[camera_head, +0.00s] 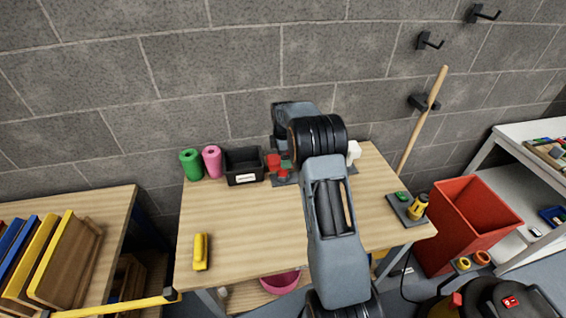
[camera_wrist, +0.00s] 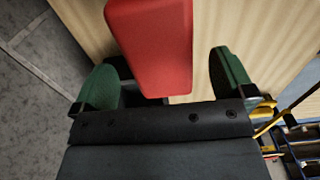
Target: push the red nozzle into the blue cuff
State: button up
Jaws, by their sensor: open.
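A red block-like part, which I take to be the red nozzle (camera_wrist: 150,42), lies between the two green fingers of my gripper (camera_wrist: 166,76) in the wrist view. The fingers are apart, with a gap on each side of it. In the head view, red pieces (camera_head: 273,161) show at the back of the wooden table, beside a green fingertip. My arm hides much of that spot. I cannot make out the blue cuff in either view.
A black labelled bin (camera_head: 244,178), a pink roll (camera_head: 212,161) and a green roll (camera_head: 191,164) stand left of the gripper. A yellow object (camera_head: 201,251) lies at the table's front left. The table's (camera_head: 240,225) middle left is clear. The block wall is close behind.

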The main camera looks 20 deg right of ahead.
jog(key=shift+f, duration=1.1)
jog(key=shift+f, duration=0.25)
jog(key=shift+c, duration=0.5)
jog(key=c, duration=0.9)
jog(key=shift+c, duration=0.2)
